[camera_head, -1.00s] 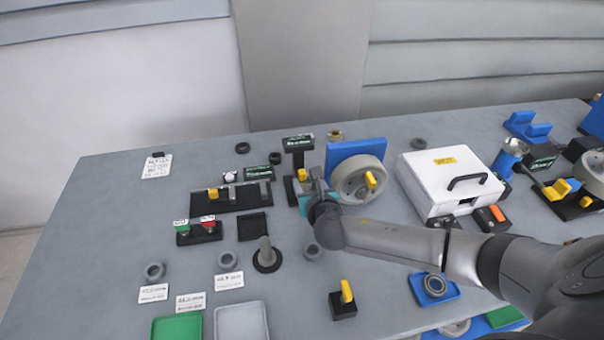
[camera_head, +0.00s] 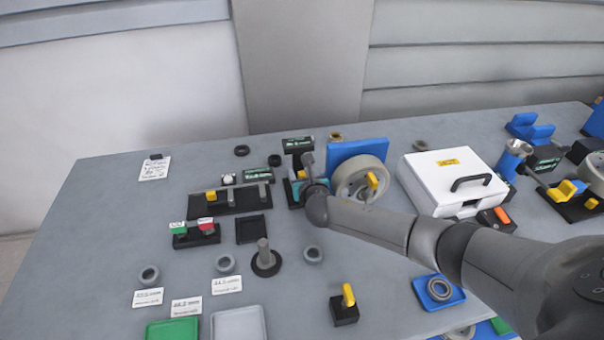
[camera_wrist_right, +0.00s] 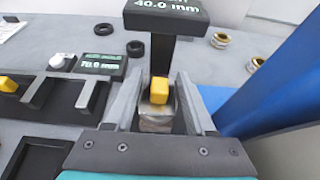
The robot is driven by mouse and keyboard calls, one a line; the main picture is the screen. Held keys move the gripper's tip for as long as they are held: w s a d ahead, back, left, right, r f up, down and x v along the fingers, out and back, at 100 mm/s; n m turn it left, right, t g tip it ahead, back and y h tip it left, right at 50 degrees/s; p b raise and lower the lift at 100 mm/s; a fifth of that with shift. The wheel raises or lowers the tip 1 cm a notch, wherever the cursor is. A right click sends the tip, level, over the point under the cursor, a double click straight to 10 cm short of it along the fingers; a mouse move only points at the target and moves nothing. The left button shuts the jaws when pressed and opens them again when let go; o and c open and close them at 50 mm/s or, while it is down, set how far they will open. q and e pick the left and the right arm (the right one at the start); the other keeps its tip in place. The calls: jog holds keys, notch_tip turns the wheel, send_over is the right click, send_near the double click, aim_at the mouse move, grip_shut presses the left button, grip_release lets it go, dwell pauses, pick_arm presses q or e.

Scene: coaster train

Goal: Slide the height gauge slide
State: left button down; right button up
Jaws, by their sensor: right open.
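The height gauge is a black upright with a display head (camera_head: 297,144), which reads 40.0 mm in the right wrist view (camera_wrist_right: 166,12). Its yellow slide knob (camera_wrist_right: 159,90) sits low in front of the post, with a round silver part (camera_wrist_right: 156,113) just below it. My right gripper (camera_head: 305,182) is at the gauge, its grey fingers on either side of the knob in the right wrist view. The jaws are open, and I cannot tell whether a finger touches the knob. In the head view the gripper partly hides the gauge. My left gripper is out of view.
A blue stand (camera_head: 357,150) with a grey wheel (camera_head: 352,190) is close on the gripper's right. A black rail gauge (camera_head: 237,202) with a yellow knob lies to the left. A peg on a round base (camera_head: 265,265) stands in front. A white case (camera_head: 430,162) is farther right.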

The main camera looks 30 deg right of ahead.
grip_shut()
dwell(1.3)
